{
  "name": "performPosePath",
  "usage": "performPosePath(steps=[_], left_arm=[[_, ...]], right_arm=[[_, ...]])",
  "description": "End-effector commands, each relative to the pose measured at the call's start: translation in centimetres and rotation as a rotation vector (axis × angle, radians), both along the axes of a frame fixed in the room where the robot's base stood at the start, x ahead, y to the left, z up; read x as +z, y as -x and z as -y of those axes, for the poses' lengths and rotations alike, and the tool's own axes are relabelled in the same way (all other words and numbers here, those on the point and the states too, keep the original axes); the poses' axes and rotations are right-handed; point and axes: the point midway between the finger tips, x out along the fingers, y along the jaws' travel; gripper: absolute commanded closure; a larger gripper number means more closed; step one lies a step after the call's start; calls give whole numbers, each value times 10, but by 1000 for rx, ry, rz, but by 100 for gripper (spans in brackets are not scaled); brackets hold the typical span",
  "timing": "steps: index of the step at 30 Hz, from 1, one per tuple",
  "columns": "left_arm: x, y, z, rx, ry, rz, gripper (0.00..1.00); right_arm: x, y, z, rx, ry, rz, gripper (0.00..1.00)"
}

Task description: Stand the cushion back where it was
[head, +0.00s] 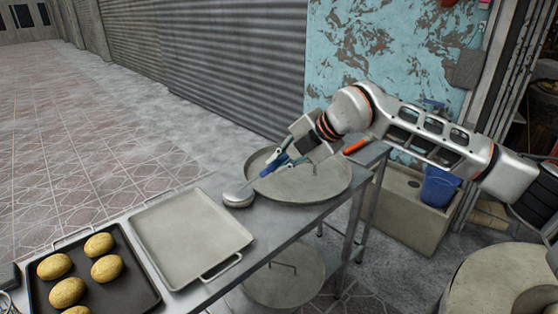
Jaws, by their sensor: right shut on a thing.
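My right gripper (268,169) is shut on this handle, above the round steel tray. The cushion hangs low at the tray's left side, over the grey metal table. I cannot tell whether its underside touches the table. My left gripper is not in view.
A round steel tray (320,186) lies beneath my right gripper. An empty rectangular tray (190,235) lies left of the cushion, and a dark tray (130,288) of several bread rolls is farther left. An orange-handled tool (355,146) lies behind.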

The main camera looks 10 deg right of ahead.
Motion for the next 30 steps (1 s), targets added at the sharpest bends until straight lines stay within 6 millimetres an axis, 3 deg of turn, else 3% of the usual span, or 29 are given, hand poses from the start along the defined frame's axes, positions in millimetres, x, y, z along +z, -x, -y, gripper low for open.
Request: performPosePath(steps=[8, 9, 11, 18, 20, 30], left_arm=[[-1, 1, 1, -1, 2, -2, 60], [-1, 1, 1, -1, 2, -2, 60], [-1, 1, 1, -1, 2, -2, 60], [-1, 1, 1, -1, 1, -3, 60], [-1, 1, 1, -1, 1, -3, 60], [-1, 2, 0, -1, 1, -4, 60]], right_arm=[[0, 0, 0, -1, 0, 1, 100], [0, 0, 0, -1, 0, 1, 82], [0, 0, 0, 0, -1, 1, 70], [0, 0, 0, 0, 0, 0, 70], [-1, 0, 0, -1, 1, -2, 58], [-1, 0, 0, 0, 1, -1, 58]])
